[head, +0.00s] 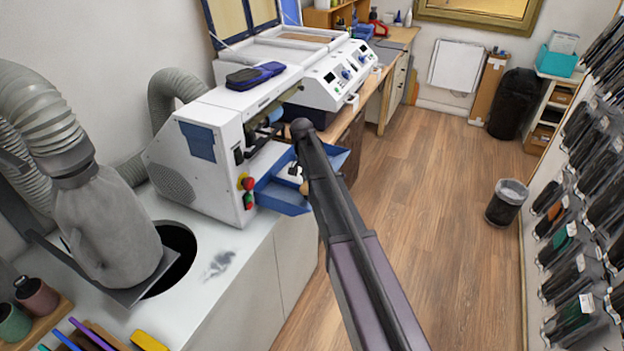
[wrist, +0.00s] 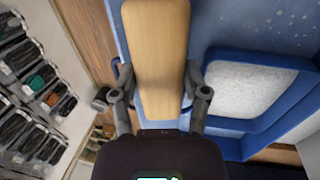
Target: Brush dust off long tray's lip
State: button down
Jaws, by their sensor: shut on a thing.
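A blue tray (head: 283,200) sticks out from the front of the white machine in the head view, partly hidden by my arm. In the wrist view its blue surface (wrist: 225,30) fills the upper right, with pale dust specks along the top right. A recessed part there holds a pale grey, grainy mass (wrist: 245,90). My gripper (wrist: 160,85) is shut on a flat wooden piece (wrist: 160,45), likely the brush's handle, and holds it over or beside the blue tray. Its far end runs out of the picture, so no bristles show. Contact with the lip cannot be told.
The white machine (head: 205,150) with red and green buttons stands left of my arm. A grey hose and bag (head: 100,220) stand on the white counter (head: 240,250), near a dark smudge. Racks of packs (head: 585,190) line the right wall. The wooden floor (head: 440,200) is clear between.

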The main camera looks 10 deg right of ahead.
jog(key=shift+s+r, duration=0.1)
notch_tip(320, 180, up, 8)
jog(key=p, duration=0.8)
